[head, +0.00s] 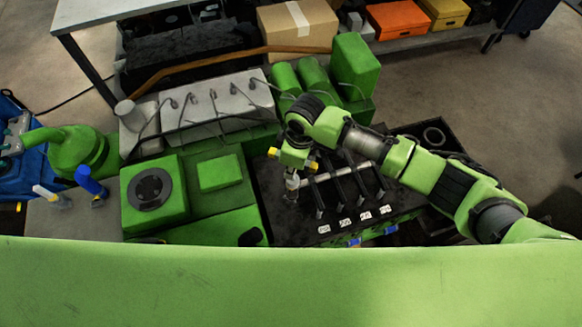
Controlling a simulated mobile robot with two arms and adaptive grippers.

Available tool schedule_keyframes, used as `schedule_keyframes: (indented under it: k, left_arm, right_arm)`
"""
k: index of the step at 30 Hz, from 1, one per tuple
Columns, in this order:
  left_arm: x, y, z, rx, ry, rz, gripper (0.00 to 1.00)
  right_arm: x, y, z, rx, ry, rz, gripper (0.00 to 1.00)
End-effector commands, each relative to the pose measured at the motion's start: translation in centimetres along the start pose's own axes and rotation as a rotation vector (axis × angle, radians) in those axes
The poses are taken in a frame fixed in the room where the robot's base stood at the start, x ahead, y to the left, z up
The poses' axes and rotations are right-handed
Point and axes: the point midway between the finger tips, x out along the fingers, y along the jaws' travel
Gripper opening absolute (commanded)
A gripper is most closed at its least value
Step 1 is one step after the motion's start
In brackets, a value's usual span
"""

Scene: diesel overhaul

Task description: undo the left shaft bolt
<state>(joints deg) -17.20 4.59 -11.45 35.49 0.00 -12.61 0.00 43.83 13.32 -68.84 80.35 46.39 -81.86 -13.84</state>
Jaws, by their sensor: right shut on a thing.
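My right gripper (293,158) is shut on a T-shaped wrench whose yellow handle (313,166) sticks out on both sides of the jaws. The wrench's grey shank (292,182) points down at the left end of the grey rocker shaft (325,177). The left shaft bolt is hidden under the wrench; I cannot tell whether the two touch. Several black rocker arms (359,184) sit along the shaft on the dark engine top (300,229). My left gripper is not in view.
A blue-handled tool (89,181) and a white-handled tool (45,194) stand on the grey bench (80,222) at left. A grey valve cover (215,105) and green canisters (315,76) lie behind. A black bin (445,141) is behind my right arm. Open floor is at upper right.

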Motion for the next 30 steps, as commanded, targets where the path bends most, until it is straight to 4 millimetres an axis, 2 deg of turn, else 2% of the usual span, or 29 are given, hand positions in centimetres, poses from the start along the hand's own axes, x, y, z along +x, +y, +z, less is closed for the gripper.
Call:
schedule_keyframes:
  k: [14,30]
  left_arm:
    - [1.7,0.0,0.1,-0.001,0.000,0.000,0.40]
    - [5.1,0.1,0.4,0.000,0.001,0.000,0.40]
  right_arm:
    - [0.1,0.0,0.3,-0.688,-0.001,-0.081,0.00]
    - [0.1,-0.1,0.7,-1.515,-0.004,-0.181,0.00]
